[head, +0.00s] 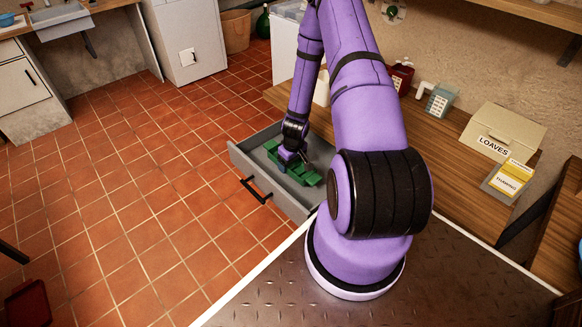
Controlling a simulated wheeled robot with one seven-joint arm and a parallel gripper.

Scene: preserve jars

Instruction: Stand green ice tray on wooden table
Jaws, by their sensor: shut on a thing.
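The green ice tray (309,178) is in an open grey drawer (241,163) below the wooden table (418,153). My gripper (289,163) reaches down into the drawer and is shut on the green ice tray. The fingertips are small here and partly hidden by the wrist. I cannot tell whether the tray rests on the drawer floor or is lifted off it. The wooden table lies to the right of the drawer, partly hidden behind my purple arm.
On the table stand a LOAVES box (501,134), a yellow and grey THAWING box (509,180), a measuring jug (440,100) and a dark red container (401,77). The table top between the jug and my arm looks bare. The drawer's black handle (256,190) sticks out over the tiled floor.

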